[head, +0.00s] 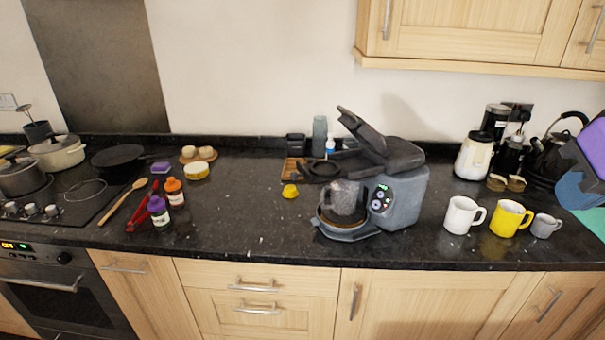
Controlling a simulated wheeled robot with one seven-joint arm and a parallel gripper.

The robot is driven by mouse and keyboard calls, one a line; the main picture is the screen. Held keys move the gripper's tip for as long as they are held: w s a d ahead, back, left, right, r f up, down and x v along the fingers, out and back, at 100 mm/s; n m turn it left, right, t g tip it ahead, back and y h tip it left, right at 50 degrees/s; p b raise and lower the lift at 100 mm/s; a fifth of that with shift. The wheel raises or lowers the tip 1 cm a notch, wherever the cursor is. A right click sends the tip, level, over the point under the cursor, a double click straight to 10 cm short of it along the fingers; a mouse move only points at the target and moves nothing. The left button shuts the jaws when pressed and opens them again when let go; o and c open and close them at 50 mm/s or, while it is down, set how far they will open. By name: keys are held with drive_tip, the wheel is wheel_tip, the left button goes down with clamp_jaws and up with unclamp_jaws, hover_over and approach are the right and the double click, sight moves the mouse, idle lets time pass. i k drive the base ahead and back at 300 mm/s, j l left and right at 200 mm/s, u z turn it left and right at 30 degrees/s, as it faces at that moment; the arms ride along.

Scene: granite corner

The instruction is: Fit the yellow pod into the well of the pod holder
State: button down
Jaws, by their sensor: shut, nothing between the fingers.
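The yellow pod (290,191) is a small dome-shaped piece on the dark worktop, left of the grey coffee machine (404,200). The machine's dark lid (377,137) is raised and tilted. A dark ring-shaped part (325,169) juts out at the machine's upper left and looks like the pod holder. Its well is too small and dark to make out. The pod lies apart from it, lower and to the left in the picture. A grey mug (344,198) stands on the machine's base. My gripper is not recognisable in the head view.
A wooden block (293,169) and a grey bottle (319,137) stand behind the pod. White (463,215) and yellow (509,218) mugs stand right of the machine. A purple and blue shape (588,165) cuts in at the right edge.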

sight(315, 173)
drive_tip(key=i+j, duration=0.25)
drive_tip(key=j, duration=0.15)
drive_tip(key=i+j, duration=0.25)
drive_tip(key=j, duration=0.2)
drive_tip(key=i+j, duration=0.3)
drive_tip(key=i+j+z, duration=0.1)
drive_tip(key=i+j, duration=0.15)
drive_tip(key=j, duration=0.25)
